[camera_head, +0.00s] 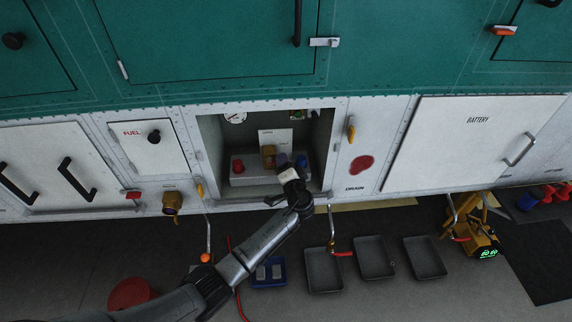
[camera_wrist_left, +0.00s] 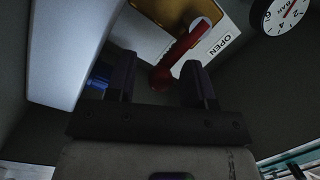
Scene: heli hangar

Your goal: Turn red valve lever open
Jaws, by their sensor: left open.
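The red valve lever (camera_wrist_left: 182,52) shows in the left wrist view, slanting down from a brass-yellow valve body (camera_wrist_left: 160,10). A white plate marked OPEN (camera_wrist_left: 222,45) is beside it. My left gripper (camera_wrist_left: 160,82) is open, with the lever's lower end between its dark fingers; I cannot tell whether they touch it. In the head view, my left gripper (camera_head: 283,160) reaches into the open bay, beside the brass-coloured valve (camera_head: 268,154). The lever is not clearly seen there. My right gripper is out of view.
The bay (camera_head: 210,150) holds a gauge (camera_head: 234,117), a red knob (camera_head: 238,166) and a blue fitting (camera_head: 302,161). Its side walls are close to the gripper. Grey trays (camera_head: 322,285) and a blue tray (camera_head: 268,284) lie on the floor below.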

